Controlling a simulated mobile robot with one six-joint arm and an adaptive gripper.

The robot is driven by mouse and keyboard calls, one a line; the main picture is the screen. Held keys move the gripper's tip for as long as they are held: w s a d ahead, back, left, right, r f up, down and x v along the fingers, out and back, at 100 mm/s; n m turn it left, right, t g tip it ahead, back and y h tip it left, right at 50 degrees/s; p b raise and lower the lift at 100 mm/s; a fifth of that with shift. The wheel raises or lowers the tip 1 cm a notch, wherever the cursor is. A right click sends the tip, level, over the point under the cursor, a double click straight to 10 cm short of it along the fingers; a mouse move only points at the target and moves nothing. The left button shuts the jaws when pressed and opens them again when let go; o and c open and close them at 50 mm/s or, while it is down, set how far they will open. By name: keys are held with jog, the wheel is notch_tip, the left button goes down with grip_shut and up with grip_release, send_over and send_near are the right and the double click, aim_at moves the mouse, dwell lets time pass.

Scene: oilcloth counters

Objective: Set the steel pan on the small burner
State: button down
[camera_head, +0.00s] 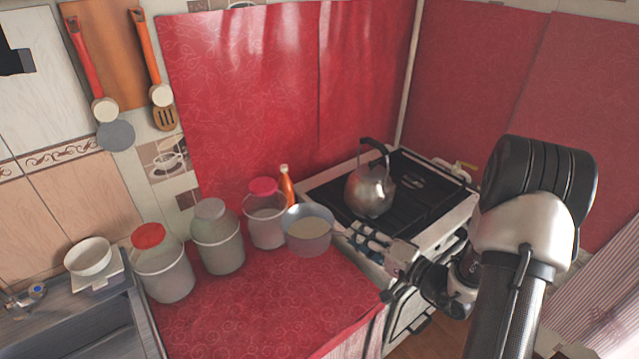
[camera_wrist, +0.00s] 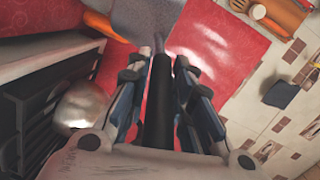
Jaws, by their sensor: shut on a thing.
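The steel pan (camera_head: 309,238) is a grey round pan at the counter's back right, beside the stove. My gripper (camera_head: 352,233) is shut on its handle, coming from the right. In the wrist view the dark handle (camera_wrist: 158,115) runs between the fingers of my gripper (camera_wrist: 160,62), and the pan's grey side (camera_wrist: 150,17) shows at the top edge. I cannot tell if the pan touches the counter. The stove (camera_head: 455,208) has a dark top with grates. I cannot make out which burner is the small one.
A steel kettle (camera_head: 370,190) with a black handle stands on the stove's left part. A jar with a pink lid (camera_head: 266,222) and an orange bottle (camera_head: 287,186) stand close by the pan. More jars line the red counter (camera_head: 260,310). The stove's right part looks free.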

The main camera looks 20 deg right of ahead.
jog(key=s+a+f, duration=0.2)
jog(key=s+a, duration=0.1)
jog(key=a, duration=1)
jog(key=shift+y, duration=0.3)
